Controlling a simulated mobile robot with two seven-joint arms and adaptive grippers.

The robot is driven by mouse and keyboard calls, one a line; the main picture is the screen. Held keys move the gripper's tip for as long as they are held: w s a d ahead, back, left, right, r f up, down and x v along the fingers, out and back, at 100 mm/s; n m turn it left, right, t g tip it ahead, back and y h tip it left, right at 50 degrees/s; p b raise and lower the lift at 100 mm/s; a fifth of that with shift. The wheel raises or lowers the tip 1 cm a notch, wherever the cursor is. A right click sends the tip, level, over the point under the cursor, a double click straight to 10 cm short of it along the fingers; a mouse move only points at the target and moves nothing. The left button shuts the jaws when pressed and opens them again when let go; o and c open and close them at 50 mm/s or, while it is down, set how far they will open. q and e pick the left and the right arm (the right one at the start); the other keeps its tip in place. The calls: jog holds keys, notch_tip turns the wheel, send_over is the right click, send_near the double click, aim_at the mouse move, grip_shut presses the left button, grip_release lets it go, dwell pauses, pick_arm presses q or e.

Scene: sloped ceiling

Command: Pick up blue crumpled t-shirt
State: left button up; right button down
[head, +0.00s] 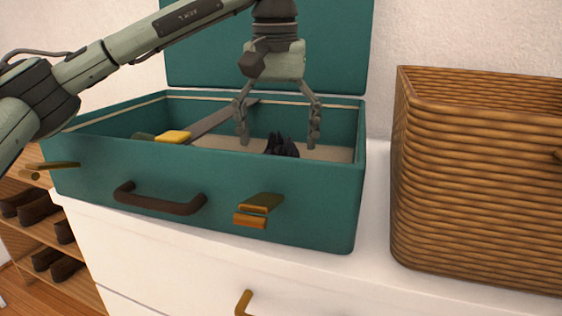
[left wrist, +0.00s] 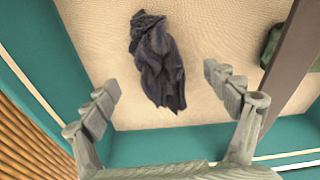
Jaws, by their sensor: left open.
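A dark, crumpled cloth (head: 281,148), nearly black with a faint blue-grey tint, lies in the open teal suitcase (head: 110,170). It is the only crumpled garment I can make out. In the left wrist view the cloth (left wrist: 158,62) is a long folded heap on the beige lining, beyond and between my fingertips. My left gripper (head: 279,138) points down into the suitcase, open and empty, with its fingers spread on either side above the cloth. The suitcase front wall hides the cloth's lower part in the head view. My right gripper is not in view.
A yellow folded item (head: 173,137) and a dark flat bar (head: 222,118) are left of the cloth in the suitcase. The raised lid (head: 340,45) stands behind. A wicker basket (head: 480,190) stands to the right on the white dresser (head: 375,220).

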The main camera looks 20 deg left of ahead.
aim_at(280, 142)
pick_arm(q)
jog(key=shift+w+f, duration=0.25)
jog(key=shift+f, duration=0.75)
jog(key=shift+w+f, duration=0.2)
jog(key=shift+f, duration=0.75)
jog(key=shift+d, duration=0.1)
jog(key=c, duration=1.4)
